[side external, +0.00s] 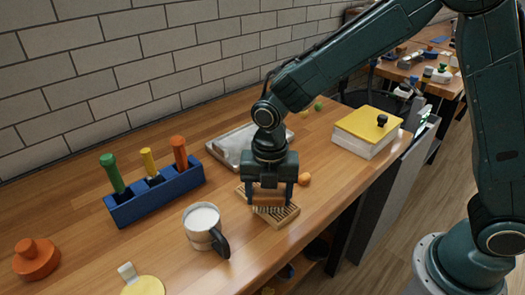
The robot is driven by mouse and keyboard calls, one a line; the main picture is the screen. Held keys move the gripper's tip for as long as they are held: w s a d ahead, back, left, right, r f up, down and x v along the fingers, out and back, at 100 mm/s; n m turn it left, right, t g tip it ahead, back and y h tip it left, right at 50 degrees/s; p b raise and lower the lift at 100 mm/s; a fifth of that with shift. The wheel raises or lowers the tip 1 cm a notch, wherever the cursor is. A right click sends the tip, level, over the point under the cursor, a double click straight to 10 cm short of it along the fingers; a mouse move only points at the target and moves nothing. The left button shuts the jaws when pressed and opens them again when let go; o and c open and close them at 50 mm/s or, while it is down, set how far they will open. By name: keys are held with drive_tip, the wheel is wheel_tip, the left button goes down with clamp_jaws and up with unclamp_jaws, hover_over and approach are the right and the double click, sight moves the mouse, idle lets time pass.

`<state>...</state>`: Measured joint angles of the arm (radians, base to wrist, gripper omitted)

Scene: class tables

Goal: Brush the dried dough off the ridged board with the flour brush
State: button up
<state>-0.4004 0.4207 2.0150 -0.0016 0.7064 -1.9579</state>
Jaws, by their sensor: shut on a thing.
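My gripper (270,200) points down over the ridged board (284,216), a small wooden board with grooves lying on the table. It is shut on a wooden block-shaped thing, which I take to be the flour brush (268,195), held between the two dark fingers just above or on the board. I cannot tell whether the brush touches the ridges. Its underside is hidden, and no dried dough can be made out at this size.
A white mug (202,225) stands front left of the board. A blue holder (158,196) with colored pegs is farther left. A grey tray (228,147) lies behind my gripper. A small orange thing (304,179) is right of it. A yellow-topped box (367,127) stands right.

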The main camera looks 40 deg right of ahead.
sight(280, 187)
drive_tip(key=d, duration=0.3)
drive_tip(key=shift+d, duration=0.2)
drive_tip(key=shift+w+d+r, duration=0.1)
drive_tip(key=shift+d+r, duration=0.05)
drive_tip(key=shift+d, duration=0.05)
wheel_tip(280, 187, up, 8)
idle(0.3)
idle(0.7)
